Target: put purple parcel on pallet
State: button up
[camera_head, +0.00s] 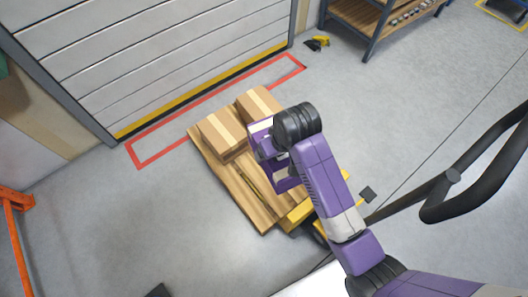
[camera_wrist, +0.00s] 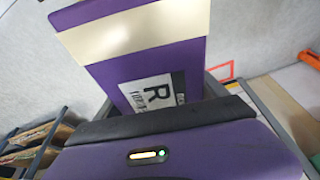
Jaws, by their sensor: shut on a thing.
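The purple parcel (camera_wrist: 150,65) has a cream band and a white label with the letter R. My gripper (camera_head: 270,152) is shut on it. In the head view the parcel is largely hidden behind my purple arm, with parts of it showing around the wrist. It appears in front of the right side of the wooden pallet (camera_head: 240,196); its exact height above the boards cannot be told. Two brown cardboard boxes with pale tape stand on the far part of the pallet, one at left (camera_head: 221,133) and one at right (camera_head: 259,103). Bare boards show at the pallet's near left.
A red floor outline (camera_head: 160,150) runs behind the pallet, before a grey shutter door (camera_head: 170,45). A yellow part (camera_head: 299,214) is at the pallet's near right end. A blue-framed shelf (camera_head: 372,25) stands at the back right. Grey floor left of the pallet is clear.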

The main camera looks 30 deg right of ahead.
jog(key=s+f+b+x, duration=0.1)
jog(key=s+b+x, duration=0.2)
jog(key=b+x, duration=2.9)
jog(key=n+b, duration=0.2)
jog(key=b, duration=0.1)
send_over(263, 193)
notch_tip(263, 193, down, 10)
jog(key=shift+y, duration=0.3)
notch_tip(263, 193, down, 20)
jog(key=b, duration=1)
jog(key=shift+f+b, duration=0.1)
jog(key=shift+b, duration=0.25)
jog(key=o, duration=1.9)
jog(key=shift+o, duration=0.2)
jog(key=p+v, duration=0.7)
jog(key=v, duration=0.5)
